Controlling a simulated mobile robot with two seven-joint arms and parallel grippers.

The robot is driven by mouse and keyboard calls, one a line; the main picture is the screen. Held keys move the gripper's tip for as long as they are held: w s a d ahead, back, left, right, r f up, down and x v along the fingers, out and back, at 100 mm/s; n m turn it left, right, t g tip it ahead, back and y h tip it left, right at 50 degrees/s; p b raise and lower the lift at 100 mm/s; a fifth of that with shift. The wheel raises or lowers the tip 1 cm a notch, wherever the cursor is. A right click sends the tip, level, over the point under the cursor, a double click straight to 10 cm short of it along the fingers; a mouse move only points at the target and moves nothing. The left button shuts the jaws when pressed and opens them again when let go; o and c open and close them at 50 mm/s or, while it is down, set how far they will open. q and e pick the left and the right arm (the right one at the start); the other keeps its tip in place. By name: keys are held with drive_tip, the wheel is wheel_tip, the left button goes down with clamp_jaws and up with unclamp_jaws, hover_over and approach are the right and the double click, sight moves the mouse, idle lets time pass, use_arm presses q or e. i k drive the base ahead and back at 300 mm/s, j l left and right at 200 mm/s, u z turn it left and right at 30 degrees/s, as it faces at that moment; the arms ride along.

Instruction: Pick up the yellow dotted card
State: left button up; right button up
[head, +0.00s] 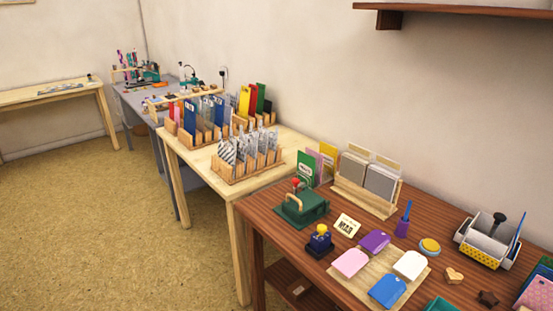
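A yellow card (328,158) stands upright at the back of the brown table, just left of the wooden card holder (364,196). A pink card (314,165) and a green card (306,168) stand beside it, partly in front of it. It is too small here to tell whether it has dots. Other yellow cards (244,101) stand in a wooden rack on the pale table, and dots on them cannot be made out either. Neither of my grippers is in view.
The brown table (262,215) holds a green press (302,209), a blue-and-yellow stamp (320,238), a board with several coloured tags (376,262), and a caddy with a yellow dotted front (482,252). A wall shelf (470,10) overhangs. The floor (90,230) at left is open.

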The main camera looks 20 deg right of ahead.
sight(330, 153)
drive_tip(key=i+j+u, duration=0.15)
drive_tip(key=i+u, duration=0.5)
drive_tip(key=i, duration=1.2)
drive_tip(key=i+j+z, duration=0.1)
drive_tip(key=i, duration=1.05)
drive_tip(key=i+j, duration=0.15)
drive_tip(key=i, duration=1.05)
drive_tip(key=i+z, duration=0.1)
drive_tip(key=z, duration=3.75)
